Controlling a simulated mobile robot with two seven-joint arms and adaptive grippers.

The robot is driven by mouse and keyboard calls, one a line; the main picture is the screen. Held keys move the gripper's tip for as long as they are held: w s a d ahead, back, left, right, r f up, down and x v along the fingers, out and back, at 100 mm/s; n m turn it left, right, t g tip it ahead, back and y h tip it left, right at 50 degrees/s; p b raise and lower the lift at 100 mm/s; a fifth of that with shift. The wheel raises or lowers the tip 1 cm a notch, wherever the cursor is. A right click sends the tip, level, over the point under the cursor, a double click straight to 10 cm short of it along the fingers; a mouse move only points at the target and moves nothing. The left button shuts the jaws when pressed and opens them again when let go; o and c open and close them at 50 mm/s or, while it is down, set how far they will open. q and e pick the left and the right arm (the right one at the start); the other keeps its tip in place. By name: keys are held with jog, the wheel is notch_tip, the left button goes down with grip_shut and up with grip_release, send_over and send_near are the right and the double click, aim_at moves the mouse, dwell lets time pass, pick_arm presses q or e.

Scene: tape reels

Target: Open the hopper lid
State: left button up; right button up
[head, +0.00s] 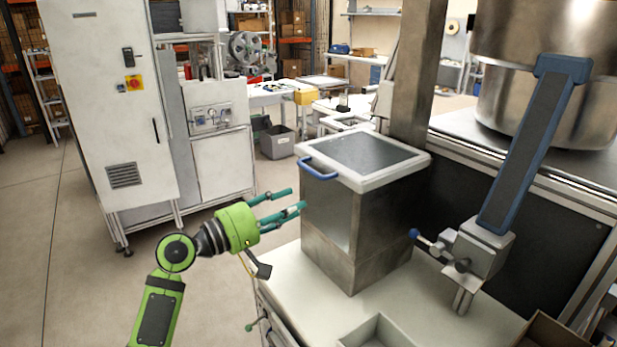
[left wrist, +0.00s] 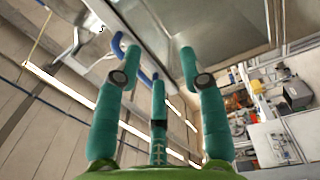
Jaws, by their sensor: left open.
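The hopper (head: 330,215) is a square metal box standing on a pale bench. Its lid (head: 370,152) has a white frame and a dark panel and lies shut on top. A blue bar handle (head: 318,171) sticks out from the lid's front-left edge. My left gripper (head: 297,198) has teal fingers, is open and empty, and is beside the hopper, a little below and left of the handle. In the left wrist view the spread fingers (left wrist: 157,62) point towards the hopper (left wrist: 215,30), and blue handle parts (left wrist: 148,72) show between them, partly hidden. My right gripper is not in view.
A metal post (head: 414,75) stands behind the hopper. A slanted blue-edged arm (head: 535,140) on a grey block is to its right, with a blue-knobbed lever (head: 414,233). An open tray (head: 377,333) lies in front. Open floor is on the left, before a white cabinet (head: 110,110).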

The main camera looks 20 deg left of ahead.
aim_at(307, 168)
pick_arm(q)
jog(key=shift+n+t+h, duration=0.5)
jog(key=shift+n+t, duration=0.1)
jog(key=shift+t, duration=0.1)
jog(key=w+r+p, duration=0.1)
jog(key=w+r, duration=0.1)
jog(key=w+d+r+p, duration=0.1)
jog(key=w+r, duration=0.1)
jog(key=w+d+r+p, duration=0.1)
jog(key=w+r, duration=0.1)
jog(key=shift+w+d, duration=0.15)
jog(key=shift+d, duration=0.1)
grip_shut()
